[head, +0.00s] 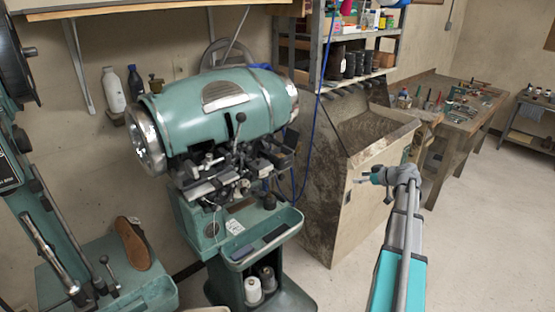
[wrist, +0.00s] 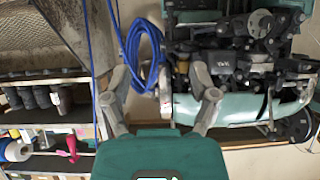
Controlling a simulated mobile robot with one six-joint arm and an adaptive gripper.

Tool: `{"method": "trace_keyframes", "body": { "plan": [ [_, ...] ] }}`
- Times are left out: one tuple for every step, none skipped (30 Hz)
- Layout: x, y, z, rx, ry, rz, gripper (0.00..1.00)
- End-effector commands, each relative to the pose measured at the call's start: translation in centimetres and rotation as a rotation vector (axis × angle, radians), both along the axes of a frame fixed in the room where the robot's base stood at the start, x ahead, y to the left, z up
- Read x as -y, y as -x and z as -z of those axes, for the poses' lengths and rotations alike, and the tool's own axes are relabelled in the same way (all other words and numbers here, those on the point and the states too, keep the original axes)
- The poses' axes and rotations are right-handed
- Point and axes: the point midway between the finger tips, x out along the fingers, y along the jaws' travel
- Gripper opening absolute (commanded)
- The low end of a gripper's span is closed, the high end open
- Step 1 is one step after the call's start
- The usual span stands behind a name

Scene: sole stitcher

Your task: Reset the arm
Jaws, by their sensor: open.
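My gripper (head: 372,190) is at the end of my arm on the right of the head view, in front of the slanted wooden cabinet and apart from it. In the wrist view my gripper (wrist: 161,78) has its two fingers spread wide with nothing between them. The green sole stitcher (head: 218,105) stands to the left of my gripper in the head view. In the wrist view the stitcher (wrist: 235,106) appears upside down on the right, behind the right finger.
A slanted cabinet (head: 350,185) stands behind my gripper, with a loaded shelf (head: 358,76) above. A blue cable (wrist: 143,45) hangs near the stitcher. A workbench (head: 455,115) with tools is at the back right. A shoe sole (head: 133,245) lies lower left. Floor (head: 480,240) is clear at right.

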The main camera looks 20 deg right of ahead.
Motion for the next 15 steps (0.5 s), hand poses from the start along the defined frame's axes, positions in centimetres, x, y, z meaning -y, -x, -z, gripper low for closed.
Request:
{"method": "trace_keyframes", "body": {
  "plan": [
    [0.0, 0.0, 0.0, 0.000, 0.000, 0.000, 0.76],
    [0.0, 0.0, 0.0, 0.000, 0.000, 0.000, 0.76],
    [0.0, 0.0, 0.0, 0.000, 0.000, 0.000, 0.76],
    [0.0, 0.0, 0.0, 0.000, 0.000, 0.000, 0.76],
    [0.0, 0.0, 0.0, 0.000, 0.000, 0.000, 0.76],
    [0.0, 0.0, 0.0, 0.000, 0.000, 0.000, 0.76],
    [0.0, 0.0, 0.0, 0.000, 0.000, 0.000, 0.76],
    [0.0, 0.0, 0.0, 0.000, 0.000, 0.000, 0.76],
    [0.0, 0.0, 0.0, 0.000, 0.000, 0.000, 0.76],
    [-0.1, 0.0, 0.0, -0.001, -0.001, 0.000, 0.76],
    [-0.3, 0.0, 0.1, -0.004, -0.002, -0.003, 0.76],
    [-0.6, -0.1, 0.1, -0.010, -0.003, -0.004, 0.76],
    [-1.0, -0.2, 0.2, -0.015, -0.006, -0.006, 0.76],
    [-1.4, -0.2, 0.3, -0.022, -0.008, -0.010, 0.76],
    [-2.0, -0.3, 0.4, -0.033, -0.013, -0.014, 0.76]
  ]
}}
